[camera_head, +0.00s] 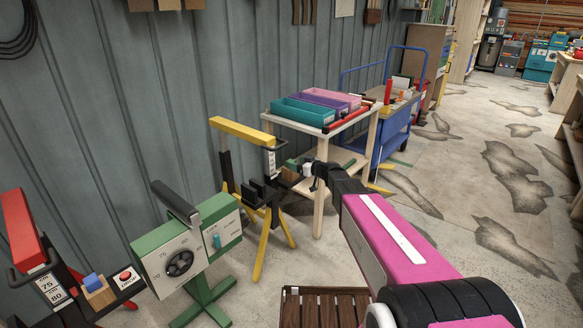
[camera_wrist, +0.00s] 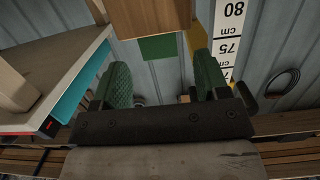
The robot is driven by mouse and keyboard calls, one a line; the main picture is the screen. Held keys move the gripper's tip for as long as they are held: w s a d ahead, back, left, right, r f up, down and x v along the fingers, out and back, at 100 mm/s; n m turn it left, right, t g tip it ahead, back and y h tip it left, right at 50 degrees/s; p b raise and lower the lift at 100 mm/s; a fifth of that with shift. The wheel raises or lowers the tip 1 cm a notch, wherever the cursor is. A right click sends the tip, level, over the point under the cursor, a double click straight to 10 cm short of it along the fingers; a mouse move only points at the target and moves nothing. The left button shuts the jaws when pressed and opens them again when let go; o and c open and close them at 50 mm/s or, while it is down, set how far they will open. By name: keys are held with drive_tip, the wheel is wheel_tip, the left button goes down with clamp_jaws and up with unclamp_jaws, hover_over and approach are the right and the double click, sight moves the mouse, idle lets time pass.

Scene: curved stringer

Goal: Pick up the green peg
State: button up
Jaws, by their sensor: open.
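The green peg (camera_wrist: 158,47) shows in the wrist view as a flat green block against a wooden block (camera_wrist: 150,16). It lies ahead of my gripper (camera_wrist: 160,75), between the lines of its two green padded fingers. The fingers are apart, with nothing between them. In the head view my gripper (camera_head: 306,171) is beside the yellow-topped stand (camera_head: 243,131), close to a small brown wooden block (camera_head: 289,176) with a green patch at its top. That patch is too small to tell peg from finger pad.
A table with teal, purple and pink bins (camera_head: 302,112) stands close behind my gripper. A green panel stand (camera_head: 185,255) and a red-topped stand (camera_head: 22,228) are at left. A slatted wooden piece (camera_head: 325,305) is in front. Open floor lies at right.

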sight(288, 161)
drive_tip(key=x, duration=0.6)
drive_tip(key=shift+w+a, duration=0.15)
drive_tip(key=shift+a, duration=0.05)
drive_tip(key=c, duration=1)
